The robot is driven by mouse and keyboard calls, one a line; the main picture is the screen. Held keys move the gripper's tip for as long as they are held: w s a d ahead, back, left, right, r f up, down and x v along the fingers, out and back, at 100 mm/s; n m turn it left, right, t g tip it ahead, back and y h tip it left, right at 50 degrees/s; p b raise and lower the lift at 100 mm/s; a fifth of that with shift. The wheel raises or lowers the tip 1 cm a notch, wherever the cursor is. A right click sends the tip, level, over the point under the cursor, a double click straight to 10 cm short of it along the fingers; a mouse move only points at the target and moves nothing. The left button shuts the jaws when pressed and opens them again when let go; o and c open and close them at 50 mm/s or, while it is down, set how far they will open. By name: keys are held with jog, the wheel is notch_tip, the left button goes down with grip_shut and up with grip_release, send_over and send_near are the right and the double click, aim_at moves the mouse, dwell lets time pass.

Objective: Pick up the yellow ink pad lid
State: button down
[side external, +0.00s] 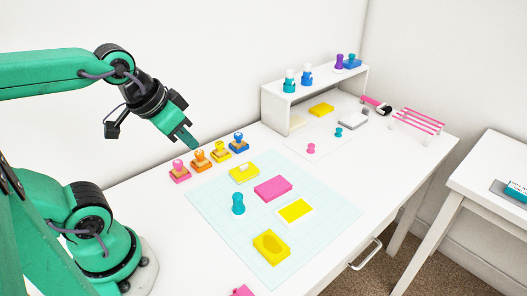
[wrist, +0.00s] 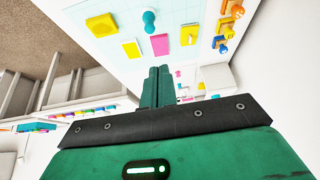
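Several yellow pieces lie on the pale gridded mat (side external: 335,213); I cannot tell for sure which is the ink pad lid. One yellow block (side external: 271,246) with an oval mark is at the near edge; it also shows in the wrist view (wrist: 102,25). A flat yellow rectangle with a white border (side external: 295,211) lies behind it, also in the wrist view (wrist: 131,48). A yellow block with a pale patch (side external: 244,173) is at the far left, also in the wrist view (wrist: 189,34). My gripper (side external: 193,143) is raised above the table behind the mat, fingers together and empty (wrist: 157,85).
A pink block (side external: 272,187) and a teal stamp (side external: 238,204) stand among the yellow pieces. Several stamps (side external: 221,151) line the mat's back-left edge. A white shelf (side external: 266,108) holds more stamps, with another yellow block (side external: 321,109) under it. A pink-barred rack (side external: 418,121) is at right.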

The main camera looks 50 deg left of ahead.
jog(key=c, duration=1.5)
grip_release()
jog(key=shift+w, duration=0.15)
jog(key=m+g, duration=0.1)
jog(key=g, duration=0.4)
send_over(244, 169)
notch_tip(244, 169, down, 14)
jog(key=shift+w+f, duration=0.1)
jog(key=shift+w+a+f+g, duration=0.15)
jog(key=shift+f+g, duration=0.1)
jog(key=shift+g, duration=0.05)
jog(key=shift+f, duration=1.3)
